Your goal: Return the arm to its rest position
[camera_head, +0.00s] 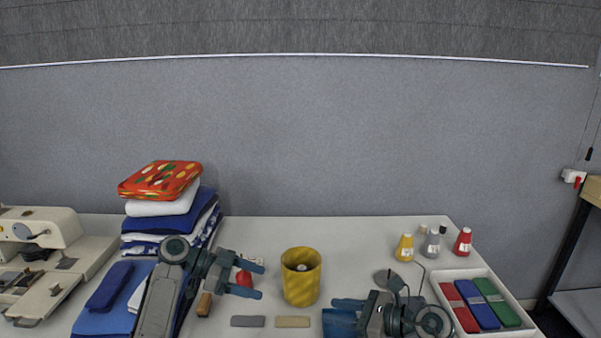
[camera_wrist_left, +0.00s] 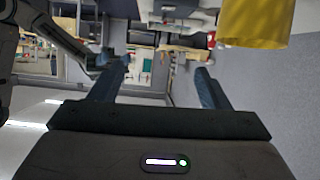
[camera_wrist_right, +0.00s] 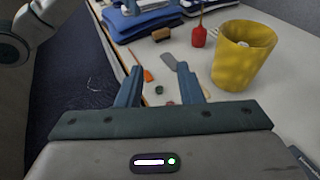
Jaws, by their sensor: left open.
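My left gripper (camera_head: 258,280) hangs over the table left of the yellow cup (camera_head: 300,277), fingers pointing right. In the left wrist view its fingers (camera_wrist_left: 163,78) are apart with nothing held between them; the yellow cup (camera_wrist_left: 253,22) shows at the top right. My right gripper (camera_head: 338,311) is low at the table's front, right of the cup, fingers pointing left. In the right wrist view its fingers (camera_wrist_right: 163,88) are apart and empty, with the cup (camera_wrist_right: 243,55) beyond them to the right. A red object (camera_head: 243,278) shows behind the left fingers, partly hidden.
Folded cloths (camera_head: 172,222) with a red patterned item (camera_head: 160,180) on top stand behind my left arm. A sewing machine (camera_head: 50,240) is at the left. Small bottles (camera_head: 404,247) and a white tray (camera_head: 463,276) of coloured blocks are at the right. The table behind the cup is clear.

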